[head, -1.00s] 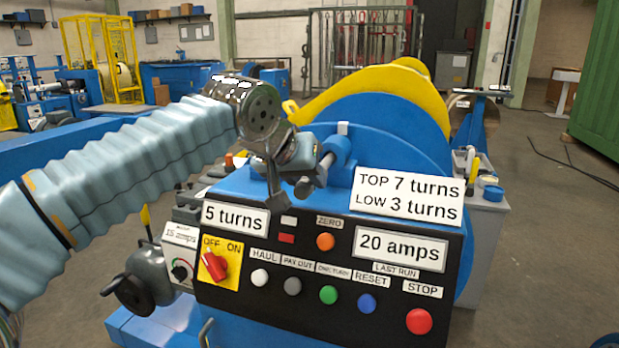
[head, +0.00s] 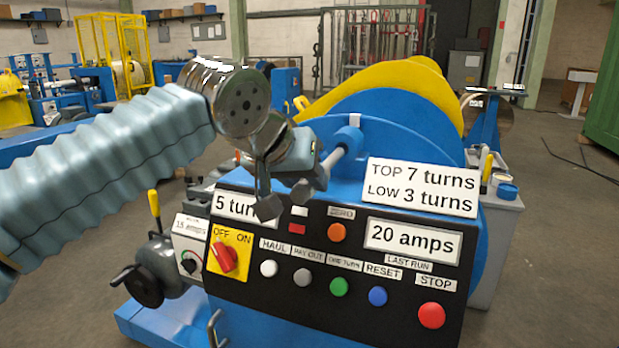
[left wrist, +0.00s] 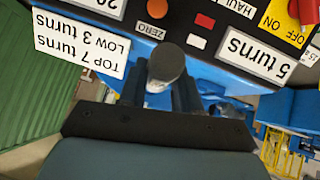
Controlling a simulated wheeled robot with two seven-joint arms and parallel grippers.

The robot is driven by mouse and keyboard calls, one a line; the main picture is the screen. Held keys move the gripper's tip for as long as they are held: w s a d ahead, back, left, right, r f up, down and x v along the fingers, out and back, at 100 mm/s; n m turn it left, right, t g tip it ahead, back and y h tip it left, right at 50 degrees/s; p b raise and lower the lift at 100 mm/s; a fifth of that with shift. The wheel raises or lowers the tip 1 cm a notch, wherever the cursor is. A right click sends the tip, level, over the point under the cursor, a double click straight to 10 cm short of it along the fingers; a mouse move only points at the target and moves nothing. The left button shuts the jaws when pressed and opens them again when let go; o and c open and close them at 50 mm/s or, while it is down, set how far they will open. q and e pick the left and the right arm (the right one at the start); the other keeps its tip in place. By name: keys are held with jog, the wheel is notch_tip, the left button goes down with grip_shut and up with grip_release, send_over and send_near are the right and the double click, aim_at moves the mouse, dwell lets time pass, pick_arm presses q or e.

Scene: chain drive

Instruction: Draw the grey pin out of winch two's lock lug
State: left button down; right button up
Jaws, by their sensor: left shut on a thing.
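My left gripper (head: 288,196) is above the top edge of winch two's control panel, its fingers shut on the grey pin (head: 333,160). A bare length of the pin shows between the fingers and the blue lock lug (head: 348,137) on the winch housing. The pin still lines up with the lug; I cannot tell how much of it is inside. In the left wrist view the pin's round dark end (left wrist: 165,64) shows between the two fingers (left wrist: 162,92). The lug is hidden there. My right gripper is not in view.
The black control panel (head: 290,322) with buttons lies just below the gripper. A white "TOP 7 turns" sign (head: 422,187) stands to the right. The blue drum flange (head: 390,115) and yellow guard (head: 400,78) rise behind. A grey cabinet (head: 497,240) stands at the right.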

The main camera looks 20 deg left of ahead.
aim_at(296, 194)
pick_arm(q)
jog(key=shift+s+r+b, duration=0.1)
jog(key=shift+s+b, duration=0.5)
jog(key=shift+s, duration=1.85)
jog(key=shift+a, duration=0.1)
